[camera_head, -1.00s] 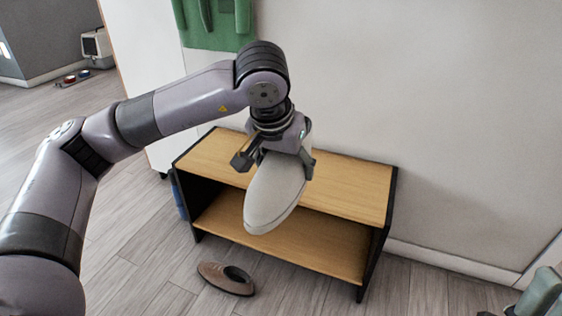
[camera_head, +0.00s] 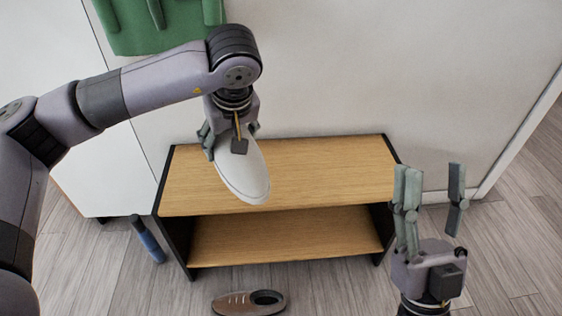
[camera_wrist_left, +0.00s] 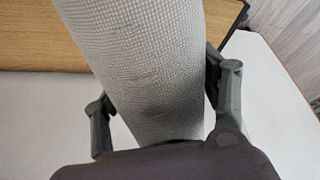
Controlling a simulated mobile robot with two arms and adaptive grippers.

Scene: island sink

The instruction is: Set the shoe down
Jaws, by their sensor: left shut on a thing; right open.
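A light grey shoe (camera_head: 243,172) is held in my left gripper (camera_head: 225,145), with its toe pointing down and toward the viewer. It appears over the left part of the wooden top board of a two-level shoe rack (camera_head: 320,176); I cannot tell whether it touches the board. In the left wrist view the shoe's woven surface (camera_wrist_left: 148,70) fills the middle, between the two fingers (camera_wrist_left: 160,120). My right gripper (camera_head: 430,190) is open and empty at the lower right, its fingers pointing up.
A brown shoe (camera_head: 248,302) lies on the floor in front of the rack. A blue cylinder (camera_head: 148,240) is at the rack's left side. Green cloth (camera_head: 160,22) hangs on the wall behind. The right part of the rack's top and its lower shelf (camera_head: 290,235) are clear.

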